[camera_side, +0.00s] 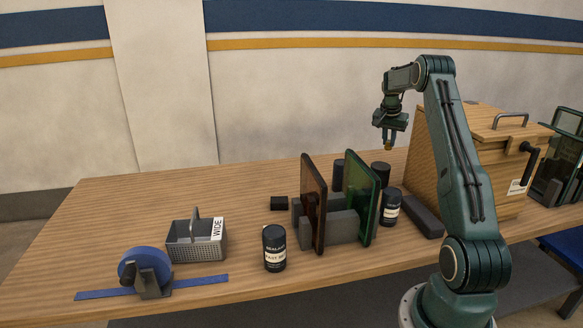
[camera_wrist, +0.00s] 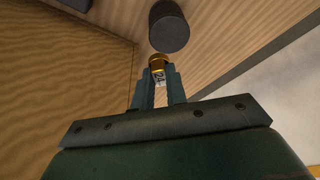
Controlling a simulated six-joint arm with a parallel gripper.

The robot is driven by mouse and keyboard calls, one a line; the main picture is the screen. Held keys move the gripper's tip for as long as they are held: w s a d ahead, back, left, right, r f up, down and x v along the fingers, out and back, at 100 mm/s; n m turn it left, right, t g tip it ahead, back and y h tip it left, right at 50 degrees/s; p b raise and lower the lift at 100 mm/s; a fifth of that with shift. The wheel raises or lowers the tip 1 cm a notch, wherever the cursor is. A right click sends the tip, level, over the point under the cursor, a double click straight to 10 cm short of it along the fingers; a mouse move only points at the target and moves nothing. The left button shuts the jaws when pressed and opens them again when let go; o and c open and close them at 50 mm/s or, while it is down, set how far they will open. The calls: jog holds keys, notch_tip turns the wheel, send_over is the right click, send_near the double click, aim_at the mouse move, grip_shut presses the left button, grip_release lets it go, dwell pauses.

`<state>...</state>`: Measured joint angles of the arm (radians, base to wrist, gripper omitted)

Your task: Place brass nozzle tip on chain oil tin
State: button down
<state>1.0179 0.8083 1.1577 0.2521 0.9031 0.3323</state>
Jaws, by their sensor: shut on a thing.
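My gripper (camera_side: 389,138) is raised above the bench, left of the wooden box. It is shut on the brass nozzle tip (camera_side: 388,147), which hangs below the fingers. In the wrist view the fingers (camera_wrist: 160,84) hold the tip by a pale part marked with a number, and its brass end (camera_wrist: 158,62) shows beyond them. A dark round tin (camera_wrist: 169,28) shows just past the brass end, apart from it in the picture. In the side view, dark tins stand behind the panels (camera_side: 381,170) and right of them (camera_side: 390,208). I cannot read which is chain oil.
Brown and green upright panels (camera_side: 313,205) stand in a grey rack. Another labelled tin (camera_side: 275,250) stands in front. A wire basket (camera_side: 196,244) and blue tape roll (camera_side: 144,267) are at left. The wooden box (camera_side: 492,165) is at right, with a dark bar (camera_side: 424,216) before it.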

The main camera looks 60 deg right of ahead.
jog(key=shift+f, duration=0.95)
jog(key=shift+f, duration=2.85)
jog(key=shift+f, duration=0.15)
jog(key=c, duration=1.4)
grip_release()
jog(key=v, duration=1.2)
